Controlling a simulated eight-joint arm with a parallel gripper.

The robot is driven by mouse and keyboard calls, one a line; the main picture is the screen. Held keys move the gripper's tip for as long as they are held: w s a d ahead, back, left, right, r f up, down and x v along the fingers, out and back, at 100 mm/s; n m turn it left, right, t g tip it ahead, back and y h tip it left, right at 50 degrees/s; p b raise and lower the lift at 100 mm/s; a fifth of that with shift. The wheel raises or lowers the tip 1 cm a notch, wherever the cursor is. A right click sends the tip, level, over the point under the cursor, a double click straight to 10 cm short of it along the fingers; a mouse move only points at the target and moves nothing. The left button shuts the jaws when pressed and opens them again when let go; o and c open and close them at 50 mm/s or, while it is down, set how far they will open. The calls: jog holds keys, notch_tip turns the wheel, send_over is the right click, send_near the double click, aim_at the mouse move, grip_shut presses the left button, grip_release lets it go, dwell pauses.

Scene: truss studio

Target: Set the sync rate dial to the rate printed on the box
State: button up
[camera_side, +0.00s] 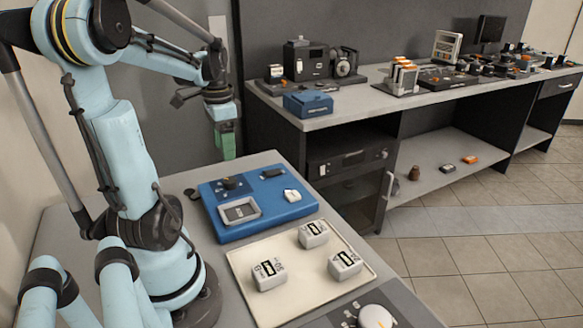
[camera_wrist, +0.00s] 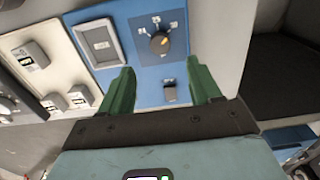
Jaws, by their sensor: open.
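The dial (camera_wrist: 160,43) is a round knob with an orange mark, on the blue panel (camera_wrist: 140,82). In the side view the dial (camera_side: 229,184) is at the panel's back left. Several small boxes carry printed displays: a left box (camera_side: 269,274), a back box (camera_side: 313,233) and a right box (camera_side: 345,264). Their digits are too small to read surely. My gripper (camera_wrist: 158,70) has two green fingers, apart and empty. In the side view my gripper (camera_side: 224,145) hangs above the far edge of the bench, behind the panel.
The boxes stand on a cream tray (camera_side: 240,262) in front of the blue panel. The panel also bears a grey-framed window (camera_side: 239,210), a white block (camera_side: 292,195) and a black part (camera_side: 272,173). A white dome (camera_side: 376,317) sits at the front right. A cluttered counter (camera_side: 350,107) stands behind.

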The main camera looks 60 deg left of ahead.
jog(key=shift+r, duration=1.35)
jog(key=w+d+f+t, duration=0.1)
jog(key=w+d+t, duration=0.2)
jog(key=d, duration=1)
jog(key=w+d+f+t, duration=0.1)
jog(key=w+d+t, duration=0.3)
jog(key=d, duration=0.9)
jog(key=w, duration=0.3)
jog(key=shift+w+d, duration=0.15)
jog(key=shift+w, duration=0.1)
